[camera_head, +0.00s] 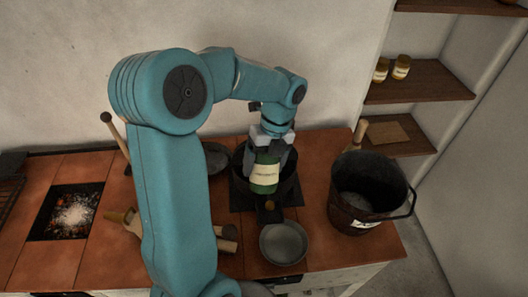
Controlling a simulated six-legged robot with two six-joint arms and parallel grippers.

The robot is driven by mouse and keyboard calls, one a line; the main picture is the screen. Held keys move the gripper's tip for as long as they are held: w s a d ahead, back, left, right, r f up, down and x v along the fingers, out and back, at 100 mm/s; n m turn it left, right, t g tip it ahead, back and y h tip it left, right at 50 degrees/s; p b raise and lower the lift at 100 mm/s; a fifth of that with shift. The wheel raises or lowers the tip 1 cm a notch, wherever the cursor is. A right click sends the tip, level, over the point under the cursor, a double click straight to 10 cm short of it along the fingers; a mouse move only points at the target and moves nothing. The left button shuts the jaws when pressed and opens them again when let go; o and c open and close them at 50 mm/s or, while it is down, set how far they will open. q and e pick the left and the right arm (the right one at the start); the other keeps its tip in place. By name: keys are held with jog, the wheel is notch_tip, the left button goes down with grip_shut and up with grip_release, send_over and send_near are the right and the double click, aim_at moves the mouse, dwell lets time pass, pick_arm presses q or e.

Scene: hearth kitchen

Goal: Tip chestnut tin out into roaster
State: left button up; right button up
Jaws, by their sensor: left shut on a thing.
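My left gripper (269,149) comes down over the counter and is shut on a green tin with a cream label, the chestnut tin (264,187). The tin looks close to upright, and its contents cannot be seen. The gripper holds it over or just in front of a dark round pan (291,188), which seems to be the roaster. The pan sits on a dark square plate, and the tin and gripper hide part of it. I cannot tell whether the tin touches the pan. My right gripper is not in view.
A grey shallow dish (284,244) stands at the counter's front edge. A dark bucket (368,197) with a handle stands to the right. Glowing embers (74,214) fill a square opening at left. Wooden-handled tools lie partly behind my arm. Jars (401,67) stand on a shelf.

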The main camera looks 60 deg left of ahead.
pick_arm(q)
jog(key=g+h+p, duration=0.1)
jog(key=p, duration=0.1)
jog(key=f+g+h+p, duration=0.1)
jog(key=p, duration=0.2)
jog(key=shift+h, duration=0.3)
jog(key=shift+f+g+h+p, duration=0.3)
jog(key=shift+g+h+p, duration=0.25)
jog(key=shift+p, duration=0.35)
jog(key=shift+f+m+g+h+p, duration=0.35)
jog(key=shift+f+g+h, duration=0.2)
jog(key=shift+h, duration=0.1)
jog(key=shift+a, duration=0.1)
